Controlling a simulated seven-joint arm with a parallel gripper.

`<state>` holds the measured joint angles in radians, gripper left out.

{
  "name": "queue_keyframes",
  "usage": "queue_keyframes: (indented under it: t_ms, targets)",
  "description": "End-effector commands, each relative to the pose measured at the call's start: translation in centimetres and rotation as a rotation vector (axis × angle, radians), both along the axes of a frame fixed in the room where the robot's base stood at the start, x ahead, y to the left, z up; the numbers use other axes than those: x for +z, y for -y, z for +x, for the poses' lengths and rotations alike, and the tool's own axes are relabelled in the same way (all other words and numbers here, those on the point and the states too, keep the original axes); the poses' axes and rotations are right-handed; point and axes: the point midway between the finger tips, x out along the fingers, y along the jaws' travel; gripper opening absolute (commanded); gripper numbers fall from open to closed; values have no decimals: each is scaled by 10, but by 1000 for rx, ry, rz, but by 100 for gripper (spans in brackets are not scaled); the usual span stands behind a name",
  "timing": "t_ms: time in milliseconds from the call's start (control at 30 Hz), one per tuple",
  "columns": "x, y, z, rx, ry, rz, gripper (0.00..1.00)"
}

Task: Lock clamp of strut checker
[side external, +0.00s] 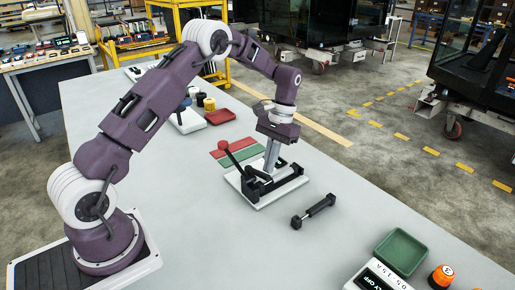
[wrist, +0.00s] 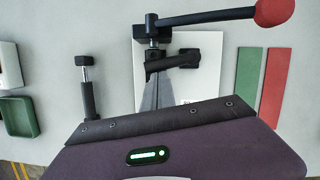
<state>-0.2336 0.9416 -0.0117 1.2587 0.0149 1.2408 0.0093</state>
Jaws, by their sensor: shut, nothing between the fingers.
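The strut checker has a white base plate (side external: 240,187) with a black clamp frame (side external: 282,186) on it. Its black lever with a red knob (side external: 223,145) slants up toward the left in the side view. In the wrist view the lever runs to the right and ends in the red knob (wrist: 274,12). My gripper (side external: 269,170) points down over the checker, its grey fingers shut and empty. The fingers also show in the wrist view (wrist: 153,92), beside a black clamp part (wrist: 172,62). Whether they touch it I cannot tell.
A black strut (side external: 314,211) lies on the grey table right of the checker. Green and red mats (side external: 232,150) lie behind it. A green tray (side external: 401,252), a display box (side external: 375,278) and an orange button (side external: 441,276) stand front right. The front middle table is clear.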

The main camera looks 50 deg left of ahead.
Motion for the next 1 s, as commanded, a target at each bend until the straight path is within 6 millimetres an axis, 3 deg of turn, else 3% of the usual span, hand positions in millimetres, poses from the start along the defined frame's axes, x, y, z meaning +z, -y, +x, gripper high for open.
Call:
queue_keyframes:
  t_ms: [400,1000]
  targets:
    - [0,7,-11,-204,-2,0,0]
    - [-1,8,-15,-244,-6,-1,0]
